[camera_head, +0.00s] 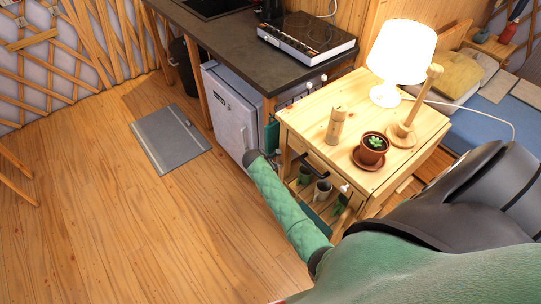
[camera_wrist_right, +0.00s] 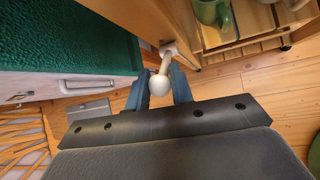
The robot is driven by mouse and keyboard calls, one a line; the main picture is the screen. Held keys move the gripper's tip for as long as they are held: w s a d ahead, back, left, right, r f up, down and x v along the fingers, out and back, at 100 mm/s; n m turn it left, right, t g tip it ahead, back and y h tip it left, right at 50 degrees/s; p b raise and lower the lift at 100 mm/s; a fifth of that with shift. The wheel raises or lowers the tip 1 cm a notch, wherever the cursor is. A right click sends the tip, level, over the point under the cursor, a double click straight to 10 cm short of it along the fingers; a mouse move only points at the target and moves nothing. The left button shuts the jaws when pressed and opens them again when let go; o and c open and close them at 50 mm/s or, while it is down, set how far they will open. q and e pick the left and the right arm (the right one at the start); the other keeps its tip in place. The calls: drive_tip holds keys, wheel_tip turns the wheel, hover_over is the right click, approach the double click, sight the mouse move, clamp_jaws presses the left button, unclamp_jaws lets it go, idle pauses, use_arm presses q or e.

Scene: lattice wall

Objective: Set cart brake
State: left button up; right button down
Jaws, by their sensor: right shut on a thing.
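The wooden cart (camera_head: 305,128) stands at the centre right in the head view, with a lamp and small items on its top. In the right wrist view, a pale lever with a round white knob (camera_wrist_right: 159,86) sticks out from a cart leg (camera_wrist_right: 183,25). My right gripper (camera_wrist_right: 162,84) has its two blue-grey fingers on either side of this knob and is shut on it. The lever's base is by the wooden leg. In the head view I cannot make out the right gripper. My left gripper is in no view.
A white lamp (camera_head: 400,55), a potted plant (camera_head: 373,147) and a wooden shaker (camera_head: 335,126) stand on the cart top. Mugs (camera_head: 322,190) are on its lower shelf. A small white fridge (camera_head: 230,112) stands beside it. The floor at the left is mostly clear around a grey mat (camera_head: 170,138).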

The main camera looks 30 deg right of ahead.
drive_tip(key=shift+d, duration=0.1)
drive_tip(key=c, duration=1.3)
unclamp_jaws()
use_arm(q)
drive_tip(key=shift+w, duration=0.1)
use_arm(e)
drive_tip(key=shift+o, duration=0.2)
drive_tip(key=shift+s+a+r, duration=0.15)
drive_tip(key=shift+a+r, duration=0.2)
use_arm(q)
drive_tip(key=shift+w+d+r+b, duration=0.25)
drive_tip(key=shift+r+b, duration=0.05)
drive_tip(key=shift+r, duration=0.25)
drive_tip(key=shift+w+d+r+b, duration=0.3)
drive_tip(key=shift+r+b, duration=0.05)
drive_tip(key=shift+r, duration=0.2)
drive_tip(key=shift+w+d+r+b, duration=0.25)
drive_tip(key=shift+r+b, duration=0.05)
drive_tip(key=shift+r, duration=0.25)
use_arm(e)
drive_tip(key=v, duration=0.6)
drive_tip(key=shift+a+r, duration=0.2)
drive_tip(key=shift+r, duration=0.1)
drive_tip(key=shift+s, duration=0.15)
